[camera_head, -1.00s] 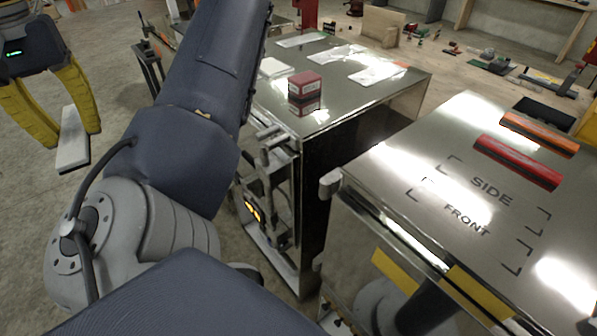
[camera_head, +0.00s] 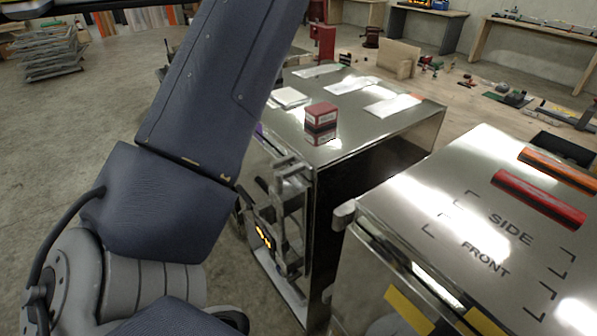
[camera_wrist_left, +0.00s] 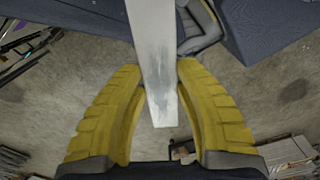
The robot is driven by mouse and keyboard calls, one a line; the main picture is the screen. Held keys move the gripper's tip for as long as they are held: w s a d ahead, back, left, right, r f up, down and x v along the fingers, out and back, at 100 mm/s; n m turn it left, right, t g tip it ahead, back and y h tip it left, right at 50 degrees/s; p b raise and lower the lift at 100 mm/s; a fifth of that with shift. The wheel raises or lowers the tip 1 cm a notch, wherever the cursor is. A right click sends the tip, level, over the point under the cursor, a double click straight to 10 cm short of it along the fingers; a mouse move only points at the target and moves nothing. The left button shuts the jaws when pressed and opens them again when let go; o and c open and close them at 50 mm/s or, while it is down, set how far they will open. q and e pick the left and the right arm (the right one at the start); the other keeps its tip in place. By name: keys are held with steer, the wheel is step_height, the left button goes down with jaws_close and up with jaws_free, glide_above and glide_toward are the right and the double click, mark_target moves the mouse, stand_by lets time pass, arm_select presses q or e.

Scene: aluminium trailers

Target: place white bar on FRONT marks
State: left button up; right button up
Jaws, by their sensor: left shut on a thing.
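My left gripper (camera_wrist_left: 161,95) is shut on the white bar (camera_wrist_left: 158,60), which shows between the yellow fingers in the left wrist view. The bar runs from the top edge down past the fingertips, over the concrete floor. In the head view neither the left gripper's fingers nor the bar can be seen; my left arm rises across the left half. The FRONT marks (camera_head: 485,258) are black corner brackets and lettering on the near metal trailer top (camera_head: 430,190) at the right. The SIDE marks (camera_head: 510,230) lie just behind them. My right gripper is not in view.
A red bar (camera_head: 540,198) and an orange bar (camera_head: 562,170) lie behind the marks. A second trailer (camera_head: 370,130) at centre carries a small red box (camera_head: 321,118) and white packets (camera_head: 350,85). A dark gap separates the trailers. The area inside the FRONT marks is bare.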

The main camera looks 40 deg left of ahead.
arm_select(q)
steer(key=w+d+r+n, duration=0.1)
steer(key=w+d+n, duration=0.2)
steer(key=d, duration=0.2)
steer(key=n, duration=2)
glide_above(485, 259)
step_height(485, 259, down, 31)
steer(key=shift+r, duration=0.1)
steer(key=shift+f, duration=2.95)
steer(key=shift+f, duration=0.2)
